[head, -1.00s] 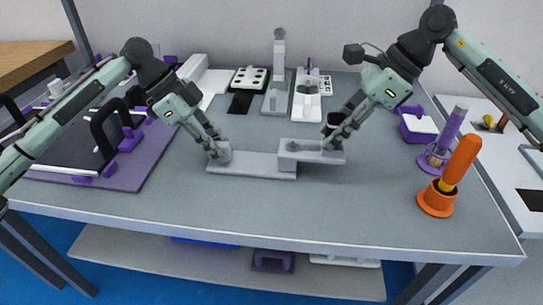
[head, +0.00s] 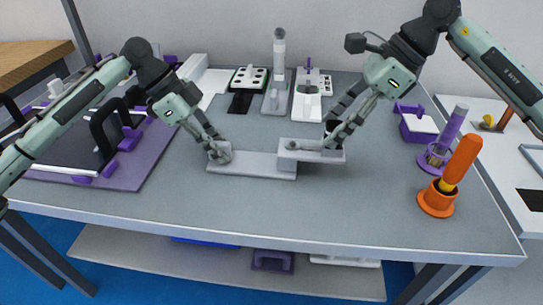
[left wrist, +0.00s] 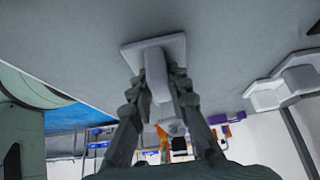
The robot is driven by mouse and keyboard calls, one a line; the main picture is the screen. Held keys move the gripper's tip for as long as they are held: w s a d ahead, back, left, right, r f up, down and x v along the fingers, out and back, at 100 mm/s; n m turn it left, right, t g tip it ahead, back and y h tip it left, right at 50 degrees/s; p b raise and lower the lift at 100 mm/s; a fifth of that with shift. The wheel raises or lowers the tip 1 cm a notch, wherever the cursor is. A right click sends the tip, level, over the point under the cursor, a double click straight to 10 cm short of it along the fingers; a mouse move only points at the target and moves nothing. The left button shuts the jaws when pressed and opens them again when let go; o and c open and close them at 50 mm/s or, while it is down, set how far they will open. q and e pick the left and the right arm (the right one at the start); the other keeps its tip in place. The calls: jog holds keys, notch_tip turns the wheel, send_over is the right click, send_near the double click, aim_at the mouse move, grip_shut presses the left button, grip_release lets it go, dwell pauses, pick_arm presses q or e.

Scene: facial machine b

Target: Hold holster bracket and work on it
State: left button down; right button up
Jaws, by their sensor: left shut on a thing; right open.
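The grey holster bracket (head: 252,164) lies on the table in the head view, a long flat plate with a raised block (head: 312,157) at its right end. My left gripper (head: 219,153) is shut on an upright part at the bracket's left end. The left wrist view shows a grey upright part (left wrist: 157,75) between the fingers, with a grey plate (left wrist: 180,46) behind it. My right gripper (head: 330,131) is open, its fingers spread over the raised block. A small dark shape shows between these fingers; I cannot tell what it is.
An orange holder (head: 437,199) with an orange-handled tool and a purple holder (head: 432,160) stand at the right. A purple mat (head: 140,170) with a dark tray lies left. White and grey fixtures line the back. The table's front is clear.

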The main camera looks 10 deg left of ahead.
aim_at(336, 125)
jog(key=shift+r, duration=3.1)
jog(key=shift+c, duration=0.4)
